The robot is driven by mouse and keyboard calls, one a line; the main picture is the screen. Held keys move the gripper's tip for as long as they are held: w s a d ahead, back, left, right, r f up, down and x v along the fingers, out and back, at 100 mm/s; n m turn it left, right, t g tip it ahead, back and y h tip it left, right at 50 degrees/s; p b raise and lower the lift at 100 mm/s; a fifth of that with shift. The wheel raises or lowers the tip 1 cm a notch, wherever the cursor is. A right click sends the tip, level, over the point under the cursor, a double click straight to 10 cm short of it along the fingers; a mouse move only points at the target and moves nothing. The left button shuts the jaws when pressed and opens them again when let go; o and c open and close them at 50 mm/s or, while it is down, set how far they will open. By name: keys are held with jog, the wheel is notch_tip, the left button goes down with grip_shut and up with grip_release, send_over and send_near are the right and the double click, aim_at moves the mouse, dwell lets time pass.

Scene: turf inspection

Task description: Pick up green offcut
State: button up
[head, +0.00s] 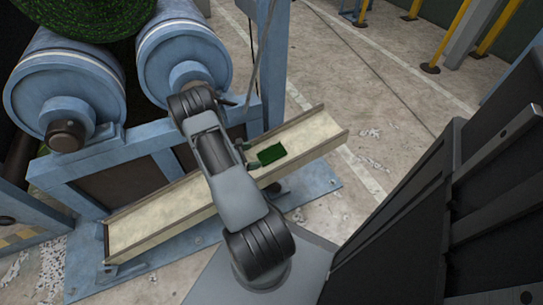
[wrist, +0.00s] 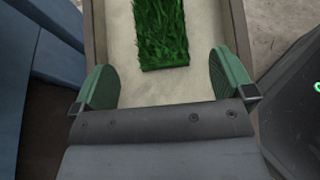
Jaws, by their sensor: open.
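The green offcut (head: 271,154) is a small rectangle of dark green turf. It lies in the pale, sand-coloured trough (head: 150,232), toward its right end in the head view. In the wrist view the offcut (wrist: 160,35) runs lengthwise from the top edge to just ahead of my gripper. My gripper (wrist: 164,88) is open and empty, with one green fingertip on each side of the trough's pale floor. The offcut's near end lies centred between the fingertips and slightly beyond them. In the head view my gripper (head: 249,157) is just left of the offcut, partly hidden by my arm.
Blue rollers (head: 68,95) on a blue frame (head: 105,158) stand behind the trough, with a turf roll (head: 85,15) above. The trough has raised side walls. A blue upright (head: 272,70) rises behind it. Yellow posts (head: 458,35) stand far right. Concrete floor (head: 340,90) is open behind.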

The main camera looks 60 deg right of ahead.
aim_at(267, 154)
jog(key=shift+b+x, duration=1.2)
jog(key=shift+x, duration=2)
jog(key=c, duration=0.9)
